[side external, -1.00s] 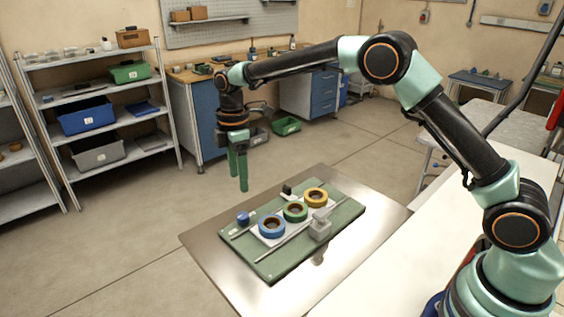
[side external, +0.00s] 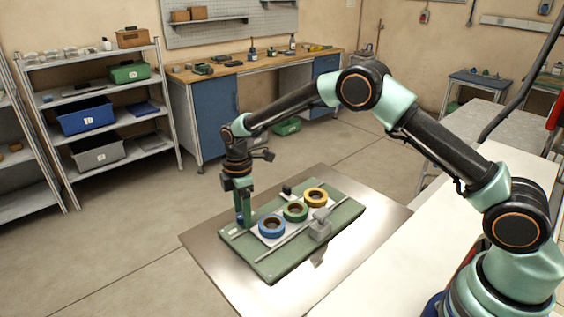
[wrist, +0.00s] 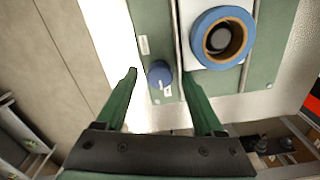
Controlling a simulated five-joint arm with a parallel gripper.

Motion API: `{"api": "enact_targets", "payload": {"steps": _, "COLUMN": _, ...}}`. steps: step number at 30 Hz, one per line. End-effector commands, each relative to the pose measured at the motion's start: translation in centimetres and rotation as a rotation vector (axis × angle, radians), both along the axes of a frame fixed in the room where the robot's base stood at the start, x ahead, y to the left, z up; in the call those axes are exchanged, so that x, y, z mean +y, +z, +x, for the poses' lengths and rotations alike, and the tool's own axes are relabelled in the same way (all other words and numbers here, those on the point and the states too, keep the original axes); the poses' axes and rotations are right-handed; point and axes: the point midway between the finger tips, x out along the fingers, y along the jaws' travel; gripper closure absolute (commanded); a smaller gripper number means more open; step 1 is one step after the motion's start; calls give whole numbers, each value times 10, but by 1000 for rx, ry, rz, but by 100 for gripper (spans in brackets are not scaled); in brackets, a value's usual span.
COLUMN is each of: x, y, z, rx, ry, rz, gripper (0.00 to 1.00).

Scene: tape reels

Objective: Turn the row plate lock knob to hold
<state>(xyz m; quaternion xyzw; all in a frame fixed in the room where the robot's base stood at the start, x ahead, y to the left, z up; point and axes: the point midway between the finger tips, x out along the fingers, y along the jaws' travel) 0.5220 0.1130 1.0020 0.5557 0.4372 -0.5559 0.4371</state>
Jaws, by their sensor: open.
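The blue knob (side external: 240,220) sits at the left end of the green board (side external: 270,272). In the wrist view the knob (wrist: 159,73) appears between my two finger tips, with a white mark on its edge and small pale labels beside it, too small to read. My gripper (side external: 243,221) is open and points down at the knob, with a finger partly hiding it in the side view. In the wrist view my gripper (wrist: 158,77) shows bare space on both sides of the knob. I cannot tell whether the tips are down around it or still above.
A grey block (side external: 320,229) and a thin rail stand in front, and a small black piece (side external: 287,190) behind. The metal table (side external: 208,240) is clear at left.

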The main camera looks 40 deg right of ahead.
Motion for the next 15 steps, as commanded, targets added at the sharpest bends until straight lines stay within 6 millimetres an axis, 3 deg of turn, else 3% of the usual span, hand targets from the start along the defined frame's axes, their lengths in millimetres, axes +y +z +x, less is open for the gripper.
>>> {"api": "enact_targets", "payload": {"steps": 2, "x": 0, "y": 0, "z": 0, "rx": 0, "ry": 0, "rz": 0, "gripper": 34}}
{"api": "enact_targets", "payload": {"steps": 7, "x": 0, "y": 0, "z": 0, "rx": 0, "ry": 0, "rz": 0, "gripper": 99}}
{"api": "enact_targets", "payload": {"steps": 15, "x": 0, "y": 1, "z": 0, "rx": 1, "ry": -14, "rz": 0, "gripper": 100}}
